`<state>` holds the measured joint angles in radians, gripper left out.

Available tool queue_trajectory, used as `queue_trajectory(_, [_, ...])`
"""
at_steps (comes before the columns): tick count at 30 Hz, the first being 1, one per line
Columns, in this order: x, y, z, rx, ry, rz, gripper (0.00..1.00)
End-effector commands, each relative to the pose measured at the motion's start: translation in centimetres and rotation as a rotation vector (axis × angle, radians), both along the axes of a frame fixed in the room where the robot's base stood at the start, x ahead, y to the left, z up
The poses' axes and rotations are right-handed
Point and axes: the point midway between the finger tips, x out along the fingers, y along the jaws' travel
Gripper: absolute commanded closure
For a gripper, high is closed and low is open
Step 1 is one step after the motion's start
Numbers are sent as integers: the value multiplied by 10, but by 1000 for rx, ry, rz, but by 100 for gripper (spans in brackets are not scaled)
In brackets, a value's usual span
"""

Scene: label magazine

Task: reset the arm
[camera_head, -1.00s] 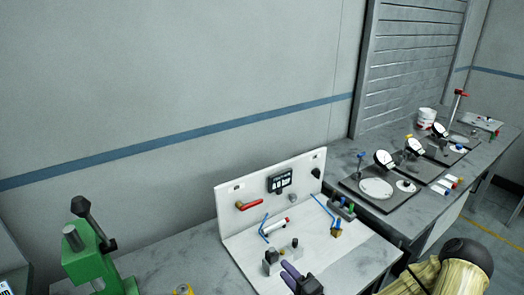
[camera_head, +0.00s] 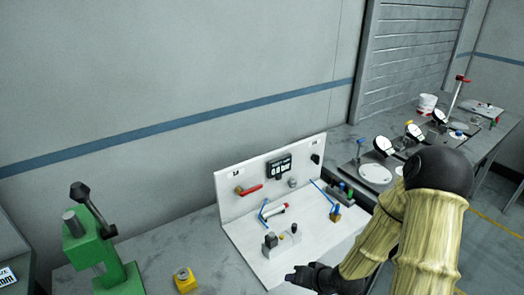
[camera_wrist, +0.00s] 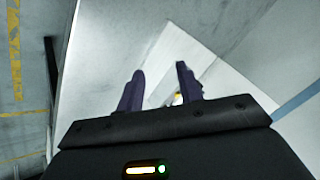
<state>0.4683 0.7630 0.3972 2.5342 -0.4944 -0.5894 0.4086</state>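My gripper (camera_wrist: 160,86) shows two purple fingers standing apart in the wrist view, with nothing held between them. In the head view my gripper (camera_head: 296,278) is a dark shape at the front edge of the white panel fixture (camera_head: 240,228), low in the picture. Its fingers are hard to make out there. My arm, in a tan sleeve with a black joint, comes in from the right and covers part of the bench behind it.
The fixture carries a gauge display (camera_head: 279,168), a red-handled valve (camera_head: 249,190), blue tubes and small blocks. A green press (camera_head: 92,250) and a yellow tape measure (camera_head: 185,280) are left. Dial gauges (camera_head: 383,146) stand on the right bench. The wall is behind.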

Motion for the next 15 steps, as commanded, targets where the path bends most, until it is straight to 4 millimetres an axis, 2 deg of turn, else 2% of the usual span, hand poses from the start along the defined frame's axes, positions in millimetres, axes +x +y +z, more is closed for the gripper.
queue_trajectory(3, [-6, -17, 16, -158, 31, 39, 64])
queue_trajectory(9, [-21, -42, 51, -361, 97, 71, 64])
queue_trajectory(15, [-45, -54, 96, -482, 158, 80, 64])
